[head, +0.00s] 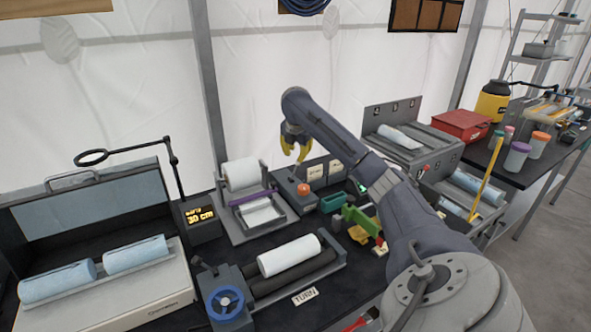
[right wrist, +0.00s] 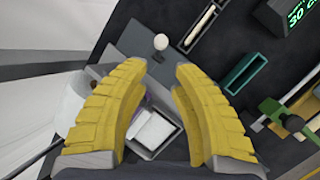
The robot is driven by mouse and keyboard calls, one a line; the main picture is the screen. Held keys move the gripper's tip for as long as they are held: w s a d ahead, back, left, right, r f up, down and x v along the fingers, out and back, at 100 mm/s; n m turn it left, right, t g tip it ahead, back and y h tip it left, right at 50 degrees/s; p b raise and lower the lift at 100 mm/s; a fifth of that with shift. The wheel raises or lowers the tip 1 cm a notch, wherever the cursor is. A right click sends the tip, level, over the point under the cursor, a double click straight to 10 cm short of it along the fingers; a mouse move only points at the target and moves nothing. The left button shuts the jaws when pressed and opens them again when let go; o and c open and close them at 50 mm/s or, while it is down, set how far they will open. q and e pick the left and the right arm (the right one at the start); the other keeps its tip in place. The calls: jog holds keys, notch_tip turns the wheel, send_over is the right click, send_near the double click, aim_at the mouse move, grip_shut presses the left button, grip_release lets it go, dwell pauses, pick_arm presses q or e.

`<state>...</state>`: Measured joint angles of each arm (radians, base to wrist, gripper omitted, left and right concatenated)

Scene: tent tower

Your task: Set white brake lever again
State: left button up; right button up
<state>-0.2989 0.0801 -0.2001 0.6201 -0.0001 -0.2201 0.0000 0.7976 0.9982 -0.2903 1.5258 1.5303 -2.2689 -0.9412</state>
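In the right wrist view a white ball knob (right wrist: 161,42) on a short stem stands on a grey box (right wrist: 138,62), ahead of my fingers. It looks like the brake lever. In the head view the matching grey box (head: 290,183) shows an orange ball (head: 303,189) on its near side; I cannot make out the white knob there. My right gripper (head: 297,148) hangs above and behind that box. Its yellow fingers (right wrist: 153,105) are spread, with nothing between them. My left gripper is not in view.
A roll stand with a purple bar (head: 252,196) is left of the box. A teal tray (head: 333,203) and a green clamp (head: 360,220) are right of it. A white roller (head: 289,256) and a blue handwheel (head: 225,302) stand in front. The black bench is crowded.

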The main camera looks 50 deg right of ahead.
aim_at(296, 168)
jog(key=x, duration=1)
jog(key=shift+d+f, duration=0.1)
jog(key=shift+f, duration=0.1)
grip_shut()
dwell(0.3)
